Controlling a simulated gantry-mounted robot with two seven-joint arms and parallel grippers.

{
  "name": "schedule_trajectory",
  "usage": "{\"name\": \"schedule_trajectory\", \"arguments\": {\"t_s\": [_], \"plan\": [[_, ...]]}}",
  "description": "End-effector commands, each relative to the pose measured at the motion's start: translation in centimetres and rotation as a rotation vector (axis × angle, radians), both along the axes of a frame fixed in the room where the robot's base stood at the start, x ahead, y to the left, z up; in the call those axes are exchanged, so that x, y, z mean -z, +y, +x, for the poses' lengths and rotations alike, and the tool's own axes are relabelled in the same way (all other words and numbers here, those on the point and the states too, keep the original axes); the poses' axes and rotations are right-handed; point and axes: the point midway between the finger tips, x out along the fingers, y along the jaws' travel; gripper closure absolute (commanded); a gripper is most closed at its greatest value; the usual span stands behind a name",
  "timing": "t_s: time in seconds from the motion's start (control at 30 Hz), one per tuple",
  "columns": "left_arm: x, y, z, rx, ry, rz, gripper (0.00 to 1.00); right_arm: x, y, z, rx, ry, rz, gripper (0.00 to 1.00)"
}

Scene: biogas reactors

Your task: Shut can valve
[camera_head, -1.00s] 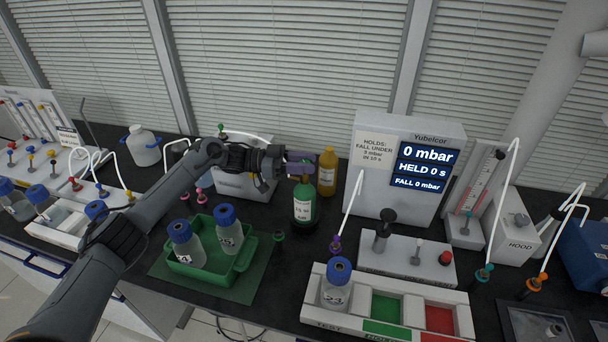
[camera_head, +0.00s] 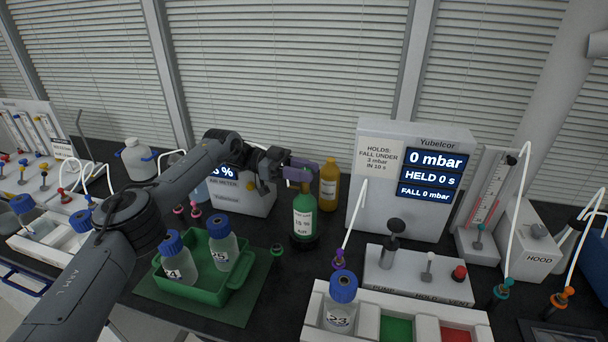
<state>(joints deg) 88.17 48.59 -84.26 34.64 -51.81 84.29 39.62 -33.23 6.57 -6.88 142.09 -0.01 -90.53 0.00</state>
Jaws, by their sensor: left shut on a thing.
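A green can (camera_head: 303,217) with a white label stands upright on the black bench, left of the display box. My left gripper (camera_head: 300,173) is at the top of this can, with its purple-grey fingers shut around the can's valve. The fingers and wrist hide most of the valve, so I cannot see which way it is turned. My right gripper is not in view.
A yellow bottle (camera_head: 328,186) stands close behind and right of the can. A green tray (camera_head: 214,291) with two blue-capped bottles is at front left. The display box (camera_head: 412,205) reads 0 mbar. A white rack (camera_head: 310,322) holds another bottle.

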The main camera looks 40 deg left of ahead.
Motion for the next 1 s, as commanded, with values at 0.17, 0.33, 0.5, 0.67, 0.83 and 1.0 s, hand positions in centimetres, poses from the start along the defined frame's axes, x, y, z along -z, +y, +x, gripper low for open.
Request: {"name": "schedule_trajectory", "arguments": {"t_s": [0.17,0.33,0.5,0.67,0.83,1.0], "plan": [[-0.49,-0.3,0.0,0.015,-0.008,-0.006,0.95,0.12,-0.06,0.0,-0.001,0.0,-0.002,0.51],[-0.56,-0.33,0.0,0.017,-0.008,-0.007,0.95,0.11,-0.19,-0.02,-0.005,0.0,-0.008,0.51],[-0.61,-0.36,0.0,0.017,-0.01,-0.007,0.61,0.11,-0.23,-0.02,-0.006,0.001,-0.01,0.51],[-0.5,-0.28,0.01,0.015,-0.008,-0.006,0.44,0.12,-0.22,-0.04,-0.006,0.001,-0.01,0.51],[-0.32,-0.18,0.0,0.012,-0.005,-0.004,0.44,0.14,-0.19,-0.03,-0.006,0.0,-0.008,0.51],[-0.24,0.29,-0.08,0.008,-0.003,-0.003,0.44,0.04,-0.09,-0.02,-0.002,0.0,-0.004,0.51]]}}
